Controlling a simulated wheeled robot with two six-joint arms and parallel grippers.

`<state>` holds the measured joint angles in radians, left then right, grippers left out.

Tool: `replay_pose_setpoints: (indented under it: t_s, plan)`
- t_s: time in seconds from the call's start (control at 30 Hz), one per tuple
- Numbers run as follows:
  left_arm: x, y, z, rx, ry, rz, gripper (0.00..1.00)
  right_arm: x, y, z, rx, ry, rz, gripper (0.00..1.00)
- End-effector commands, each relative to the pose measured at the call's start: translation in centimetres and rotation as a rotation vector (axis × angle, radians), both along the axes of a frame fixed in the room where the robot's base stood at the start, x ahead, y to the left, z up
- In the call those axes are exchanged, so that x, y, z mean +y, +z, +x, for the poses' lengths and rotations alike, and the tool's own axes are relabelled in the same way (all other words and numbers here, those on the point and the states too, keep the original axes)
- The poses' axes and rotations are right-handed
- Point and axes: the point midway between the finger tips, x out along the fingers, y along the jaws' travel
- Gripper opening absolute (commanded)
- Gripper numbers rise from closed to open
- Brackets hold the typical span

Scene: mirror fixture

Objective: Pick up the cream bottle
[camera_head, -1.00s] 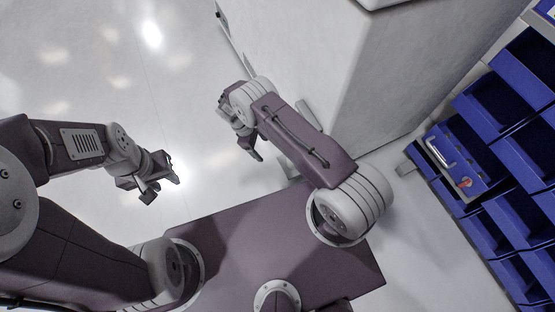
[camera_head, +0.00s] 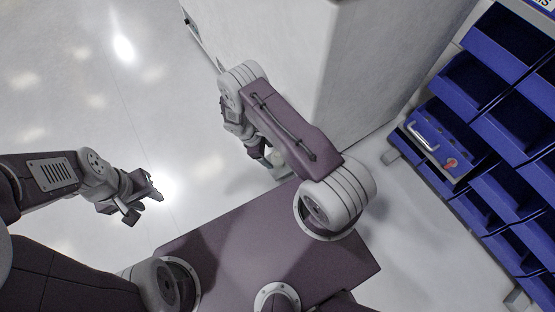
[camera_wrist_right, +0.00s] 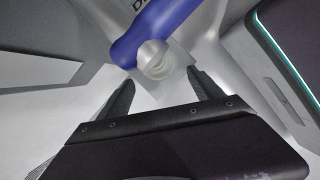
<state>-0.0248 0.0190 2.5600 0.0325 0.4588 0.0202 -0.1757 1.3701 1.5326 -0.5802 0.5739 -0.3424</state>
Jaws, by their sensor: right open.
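No cream bottle can be made out in the head view. In the right wrist view a blue rounded object (camera_wrist_right: 172,22) with a pale round end (camera_wrist_right: 155,60) lies just beyond my right fingertips; I cannot tell if it is the cream bottle. My right gripper (camera_wrist_right: 161,78) is open, its two dark fingers apart with nothing between them. In the head view my right gripper (camera_head: 262,152) hangs beside the white cabinet, partly hidden by its own arm. My left gripper (camera_head: 146,202) is open and empty over the floor at the left.
A large white cabinet (camera_head: 370,65) stands close to my right arm. Blue bins (camera_head: 480,80) fill the right side, with a blue box (camera_head: 440,145) with a handle among them. The pale floor (camera_head: 80,90) at the upper left is clear.

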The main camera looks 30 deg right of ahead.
Motion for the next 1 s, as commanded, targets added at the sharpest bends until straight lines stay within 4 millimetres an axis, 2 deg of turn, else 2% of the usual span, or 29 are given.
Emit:
replay_pose_setpoints:
  t_s: [0.07,0.13,0.2,0.5,0.77,0.8,1.0]
  plan:
    - [0.0,-0.8,0.0,0.0,0.0,0.0,0.36,-1.7,-0.3,-1.0,0.004,-0.005,0.001,0.75]
    - [0.0,-2.7,0.0,0.0,0.0,0.0,0.36,-2.1,-2.2,-1.3,0.002,-0.002,0.002,0.75]
    - [0.0,-3.3,0.0,0.001,0.0,0.0,0.36,-2.4,-2.9,-1.4,0.001,-0.002,0.002,0.75]
    - [0.0,-3.2,0.0,0.0,0.0,0.0,0.36,-2.6,-2.8,-1.5,-0.001,-0.001,0.002,0.75]
    - [0.0,-3.2,0.0,0.0,0.0,0.0,0.36,-2.6,-2.8,-1.5,0.0,-0.001,0.001,0.03]
    - [0.0,-3.2,0.0,0.0,0.0,0.0,0.36,-2.6,-2.8,-1.5,0.0,-0.001,0.001,0.0]
    - [0.0,-3.1,0.0,0.0,0.0,0.0,0.36,-2.6,-2.7,-1.5,0.0,-0.001,0.001,0.0]
